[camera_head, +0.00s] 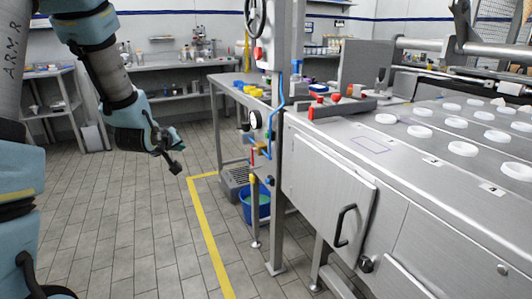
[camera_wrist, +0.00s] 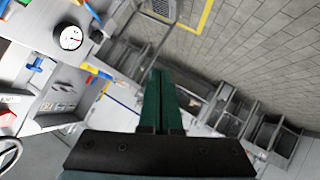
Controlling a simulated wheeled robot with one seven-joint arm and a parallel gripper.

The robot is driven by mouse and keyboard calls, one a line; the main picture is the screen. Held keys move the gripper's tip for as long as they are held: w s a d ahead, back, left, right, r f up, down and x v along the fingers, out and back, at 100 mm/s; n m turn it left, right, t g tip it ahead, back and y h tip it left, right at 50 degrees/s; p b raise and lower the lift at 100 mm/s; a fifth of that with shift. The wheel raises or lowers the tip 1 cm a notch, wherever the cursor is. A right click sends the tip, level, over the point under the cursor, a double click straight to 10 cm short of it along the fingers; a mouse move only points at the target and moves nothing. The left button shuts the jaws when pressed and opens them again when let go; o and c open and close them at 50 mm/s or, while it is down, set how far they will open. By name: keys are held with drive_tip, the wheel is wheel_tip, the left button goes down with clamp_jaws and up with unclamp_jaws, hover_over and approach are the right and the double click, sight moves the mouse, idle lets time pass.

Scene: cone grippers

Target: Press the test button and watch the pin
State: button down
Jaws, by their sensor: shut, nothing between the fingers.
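My gripper (camera_head: 175,168) hangs over open floor in the head view, left of the steel post, touching nothing. Its two green fingers (camera_wrist: 163,75) are together and empty in the wrist view. I cannot make out which part is the test button, and I cannot identify the pin. A white round gauge (camera_head: 255,120) sits on the post, with a black knob (camera_head: 245,127) at its left. The gauge also shows at upper left in the wrist view (camera_wrist: 70,38). Red knobs (camera_head: 335,97) stand on the machine's near left corner.
The steel post (camera_head: 276,200) carries a blue pipe (camera_head: 279,98) and a handwheel (camera_head: 254,18). A blue bucket (camera_head: 258,205) stands behind it. The steel machine (camera_head: 330,180) with white discs fills the right. Tiled floor with a yellow line (camera_head: 208,235) is clear below my gripper.

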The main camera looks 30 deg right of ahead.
sight(268, 136)
drive_tip(key=s+d+f+t+h+b, duration=0.1)
drive_tip(key=d+h+b, duration=0.3)
drive_tip(key=d, duration=1.1)
drive_tip(key=f+h, duration=0.1)
drive_tip(key=h, duration=0.2)
drive_tip(key=shift+s+d+f, duration=0.15)
drive_tip(key=shift+s+d, duration=0.05)
drive_tip(key=shift+s, duration=0.2)
drive_tip(key=shift+d, duration=0.1)
drive_tip(key=s+d, duration=0.1)
drive_tip(key=d, duration=0.7)
drive_tip(key=shift+d, duration=0.25)
drive_tip(key=shift+d, duration=0.15)
idle(0.3)
drive_tip(key=shift+d, duration=0.3)
drive_tip(key=shift+s+d, duration=0.15)
drive_tip(key=shift+d, duration=0.35)
idle(1.7)
